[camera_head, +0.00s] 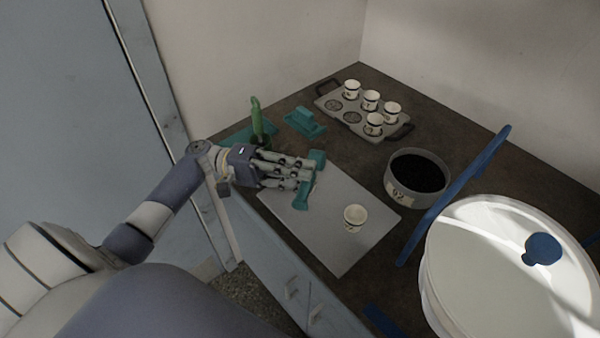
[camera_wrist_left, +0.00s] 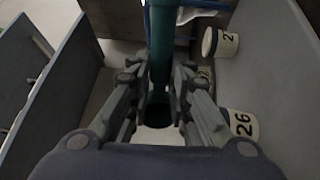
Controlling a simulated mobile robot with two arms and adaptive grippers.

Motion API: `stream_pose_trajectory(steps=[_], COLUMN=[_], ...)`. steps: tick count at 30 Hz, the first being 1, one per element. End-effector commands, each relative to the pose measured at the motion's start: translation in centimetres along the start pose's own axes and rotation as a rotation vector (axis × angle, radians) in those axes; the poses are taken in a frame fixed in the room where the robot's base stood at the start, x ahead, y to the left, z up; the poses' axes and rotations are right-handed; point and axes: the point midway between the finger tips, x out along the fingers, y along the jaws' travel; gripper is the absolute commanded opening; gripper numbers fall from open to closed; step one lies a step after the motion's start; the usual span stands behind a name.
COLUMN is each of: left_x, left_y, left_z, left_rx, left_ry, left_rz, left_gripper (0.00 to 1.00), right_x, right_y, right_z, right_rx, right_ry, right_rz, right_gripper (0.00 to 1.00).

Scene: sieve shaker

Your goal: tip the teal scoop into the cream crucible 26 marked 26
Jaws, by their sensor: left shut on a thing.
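My left gripper (camera_head: 306,175) is shut on the teal scoop (camera_head: 317,158), above the left part of a grey mat. In the left wrist view the teal handle (camera_wrist_left: 162,42) stands between the fingers (camera_wrist_left: 160,85). What the scoop holds is hidden. A cream crucible (camera_head: 354,216) stands upright on the mat, to the right of and apart from the gripper; its mark is too small to read there. In the left wrist view a cream crucible marked 26 (camera_wrist_left: 241,126) shows beside the right finger. My right gripper is not in view.
The grey mat (camera_head: 335,250) is otherwise clear. A tray (camera_head: 330,104) with several cream crucibles stands behind. A dark-filled pan marked 92 (camera_head: 397,195) is at right, near a blue bar (camera_head: 455,195) and a large white lidded vessel (camera_head: 480,270). A green upright object (camera_head: 256,115) stands behind the gripper.

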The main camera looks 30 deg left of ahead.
Motion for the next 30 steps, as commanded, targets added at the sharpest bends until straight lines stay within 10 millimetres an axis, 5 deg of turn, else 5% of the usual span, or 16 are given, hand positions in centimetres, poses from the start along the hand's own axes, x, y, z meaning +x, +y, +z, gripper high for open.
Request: stream_pose_trajectory(steps=[30], left_x=[-0.3], left_y=[-0.1], left_z=[0.0], left_rx=[0.0], left_ry=[0.001], left_rz=[0.121], left_gripper=[0.0], right_x=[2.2], right_y=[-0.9], right_z=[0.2], right_rx=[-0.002], right_ry=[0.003], right_rz=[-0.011], right_gripper=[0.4])
